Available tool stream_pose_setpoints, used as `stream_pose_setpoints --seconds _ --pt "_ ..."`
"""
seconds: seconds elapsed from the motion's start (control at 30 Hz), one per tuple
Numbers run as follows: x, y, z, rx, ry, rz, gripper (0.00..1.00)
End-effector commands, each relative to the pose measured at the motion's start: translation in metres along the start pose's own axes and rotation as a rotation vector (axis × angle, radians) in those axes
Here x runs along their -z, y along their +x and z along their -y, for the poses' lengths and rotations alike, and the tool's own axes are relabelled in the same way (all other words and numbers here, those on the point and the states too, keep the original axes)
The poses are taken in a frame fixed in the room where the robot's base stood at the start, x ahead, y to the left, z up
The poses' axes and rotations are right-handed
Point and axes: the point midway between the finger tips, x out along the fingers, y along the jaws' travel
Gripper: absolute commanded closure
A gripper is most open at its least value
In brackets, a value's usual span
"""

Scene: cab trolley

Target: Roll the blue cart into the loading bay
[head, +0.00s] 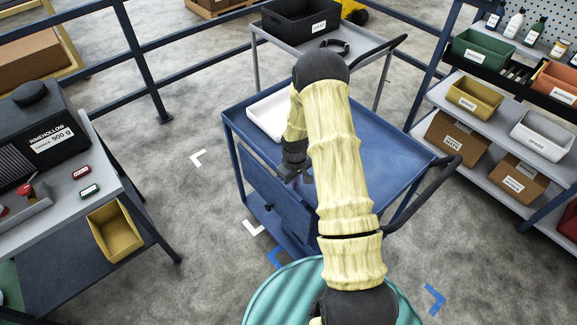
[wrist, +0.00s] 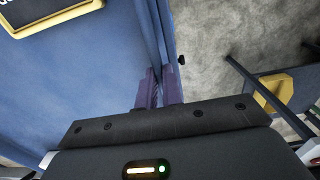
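The blue cart (head: 385,150) stands in the middle of the head view, with a black push handle (head: 432,192) at its right end. My gripper (head: 297,178) is at the cart's near left rim, pointing down. In the wrist view the two purple fingers (wrist: 159,88) are close together, one on each side of the cart's thin blue edge (wrist: 158,35), and look shut on it. My arm hides part of the cart. White corner marks (head: 254,228) and blue corner marks (head: 435,298) lie on the floor; which of them bound the loading bay I cannot tell.
A white bin (head: 268,117) sits in the cart's top. A grey trolley (head: 330,55) with a black crate (head: 300,20) stands behind. A workbench (head: 110,165) is at left, shelving (head: 480,120) at right. Open floor (head: 190,195) lies between bench and cart.

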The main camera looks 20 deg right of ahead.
Motion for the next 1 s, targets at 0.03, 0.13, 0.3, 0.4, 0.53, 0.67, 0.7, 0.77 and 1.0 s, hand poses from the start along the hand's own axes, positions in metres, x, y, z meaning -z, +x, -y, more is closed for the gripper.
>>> stream_pose_setpoints --seconds 0.03,0.13,0.3,0.4,0.53,0.67,0.7,0.77,1.0 --pt "-0.001 0.001 0.001 0.002 0.001 0.003 0.83" --pt "-0.001 0.001 -0.001 0.001 0.005 0.002 0.67" --pt "-0.002 0.0 -0.002 0.0 0.009 0.0 0.67" --pt "-0.002 -0.001 -0.002 0.0 0.009 0.0 0.67" --pt "-0.001 -0.006 -0.002 0.0 0.008 -0.001 0.67" --pt "-0.001 -0.02 -0.002 -0.001 0.007 -0.001 0.67" --pt "-0.001 -0.025 -0.001 -0.001 0.007 -0.001 0.67" --pt "-0.001 -0.033 -0.001 0.0 0.006 -0.001 0.67" --pt "0.0 -0.066 -0.001 -0.001 0.005 -0.002 0.67"
